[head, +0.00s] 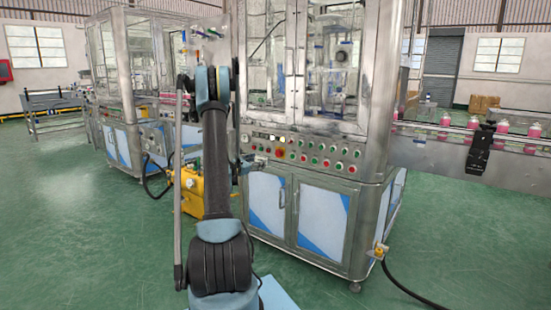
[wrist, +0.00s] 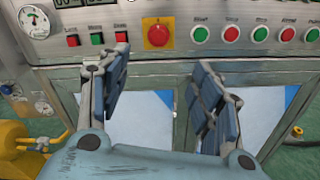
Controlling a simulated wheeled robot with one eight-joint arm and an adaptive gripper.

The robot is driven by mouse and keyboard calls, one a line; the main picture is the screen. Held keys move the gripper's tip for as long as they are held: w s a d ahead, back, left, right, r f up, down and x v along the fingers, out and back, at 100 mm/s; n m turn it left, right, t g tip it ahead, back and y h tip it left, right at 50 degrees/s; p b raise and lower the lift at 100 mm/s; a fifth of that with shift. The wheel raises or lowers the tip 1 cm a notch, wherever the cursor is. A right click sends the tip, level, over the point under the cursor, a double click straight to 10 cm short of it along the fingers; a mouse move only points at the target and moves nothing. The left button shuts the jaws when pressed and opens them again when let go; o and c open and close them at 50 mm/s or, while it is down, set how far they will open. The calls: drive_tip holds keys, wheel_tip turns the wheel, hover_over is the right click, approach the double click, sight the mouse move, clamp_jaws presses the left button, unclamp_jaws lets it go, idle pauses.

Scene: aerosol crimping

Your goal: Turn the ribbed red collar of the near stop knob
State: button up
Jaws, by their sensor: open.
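The near stop knob (wrist: 157,36) is a round red knob on a yellow plate, on the steel control panel. It sits at the top centre of the wrist view; the ribs of its collar are too small to make out. In the head view the red knob (head: 281,153) shows on the panel of the near machine. My gripper (wrist: 160,62) is open and empty. Its two blue-padded fingers stand apart below the knob in the wrist view, not touching it. In the head view my gripper (head: 257,161) is just left of and below the knob.
Red and green push buttons (wrist: 230,33) line the panel on both sides of the knob. A gauge (wrist: 33,22) is at the upper left. Cabinet doors (head: 322,217) lie below the panel. A yellow unit (head: 190,192) stands left of the machine. The green floor in front is open.

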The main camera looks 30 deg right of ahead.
sight(278, 154)
drive_tip(key=shift+n, duration=0.4)
drive_tip(key=x, duration=1.8)
drive_tip(key=shift+w+d+f, duration=0.15)
drive_tip(key=shift+w+f, duration=0.15)
drive_tip(key=shift+f, duration=0.05)
drive_tip(key=c, duration=1.1)
